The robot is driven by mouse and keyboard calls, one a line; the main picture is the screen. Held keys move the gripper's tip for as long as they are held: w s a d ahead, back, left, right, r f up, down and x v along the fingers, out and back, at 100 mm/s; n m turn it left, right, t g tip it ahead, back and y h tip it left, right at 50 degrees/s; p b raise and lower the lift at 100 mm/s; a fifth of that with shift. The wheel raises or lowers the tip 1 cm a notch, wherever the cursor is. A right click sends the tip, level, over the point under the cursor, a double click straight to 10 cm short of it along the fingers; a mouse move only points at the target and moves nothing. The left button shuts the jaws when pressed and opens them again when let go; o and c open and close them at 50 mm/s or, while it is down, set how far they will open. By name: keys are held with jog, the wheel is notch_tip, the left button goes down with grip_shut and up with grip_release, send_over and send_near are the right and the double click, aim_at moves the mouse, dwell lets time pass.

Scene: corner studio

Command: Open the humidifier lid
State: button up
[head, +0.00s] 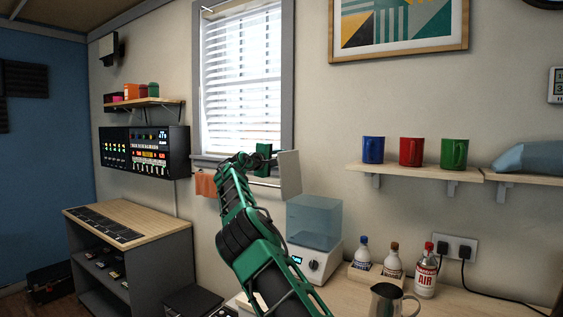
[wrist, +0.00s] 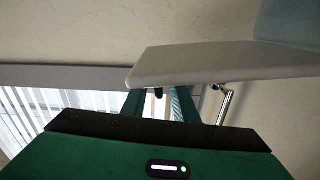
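The humidifier (head: 316,262) stands on the counter, with a white base, a dial and a translucent blue tank (head: 315,221). Its white lid (head: 289,174) is tipped up steeply above the tank's left side. In the wrist view the lid (wrist: 215,62) is a pale slab with a bent metal handle (wrist: 224,104) below it; a bluish part of the tank shows at upper right. My gripper (head: 265,155) is left of the raised lid. In the wrist view its green fingers (wrist: 160,105) are apart, beside the handle, with no clear hold on it. Whether they touch the lid is unclear.
Several bottles, including one marked AIR (head: 425,275), and a metal pitcher (head: 386,300) stand right of the humidifier. A shelf (head: 415,171) with three mugs is on the wall. The window (head: 243,80) is behind my gripper; an orange cloth (head: 206,185) hangs below it.

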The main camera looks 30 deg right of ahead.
jog(key=v, duration=1)
jog(key=shift+a, duration=0.35)
jog(key=a+r+y, duration=0.2)
jog(key=a, duration=0.3)
jog(key=s+d+f+m+g+y, duration=0.2)
jog(key=s+d+f, duration=0.3)
jog(key=s, duration=0.3)
jog(key=s+d+f+m+g+y, duration=0.1)
jog(key=s+d+f+m+y, duration=0.2)
jog(key=s+d, duration=0.45)
jog(key=s+d+f+m+g+y, duration=0.15)
jog(key=s+d+f, duration=0.35)
jog(key=s, duration=0.5)
jog(key=s+a+f+m+g+y, duration=0.1)
jog(key=s+a+f, duration=0.5)
jog(key=s, duration=0.8)
jog(key=s+a+f+m+g+y, duration=0.2)
jog(key=s+a+f+y, duration=0.2)
jog(key=s, duration=1)
jog(key=s+a+f+m+g+y, duration=0.1)
jog(key=s+a+f+y, duration=0.1)
jog(key=s+a+f, duration=0.6)
jog(key=s+f, duration=0.2)
jog(key=s, duration=0.4)
jog(key=shift+f, duration=0.25)
